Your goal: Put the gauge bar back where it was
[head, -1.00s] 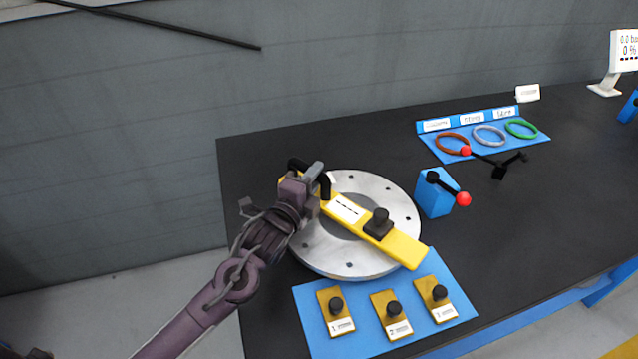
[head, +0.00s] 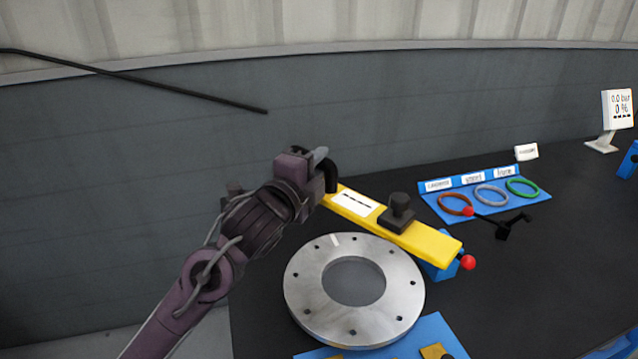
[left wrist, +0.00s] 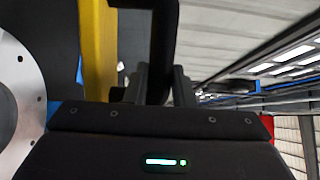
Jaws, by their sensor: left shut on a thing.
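The yellow gauge bar (head: 430,240) has a white label and a black knob (head: 398,212) on top. My left gripper (head: 322,172) is shut on the black handle at the bar's left end and holds the bar raised above the table. The bar passes over the back of the silver flange (head: 300,290), which lies on the table and shows its bolt holes and open centre. In the left wrist view the bar (left wrist: 97,50) runs upward beside the black handle (left wrist: 160,50), and part of the flange (left wrist: 15,110) shows at the left. My right gripper is not in view.
A blue block with a red-knobbed lever (head: 467,262) stands partly hidden behind the bar's right end. A blue holder (head: 455,212) with brown, grey and green rings lies farther back. A blue mat (head: 440,335) lies in front, and a display (head: 617,108) stands far right.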

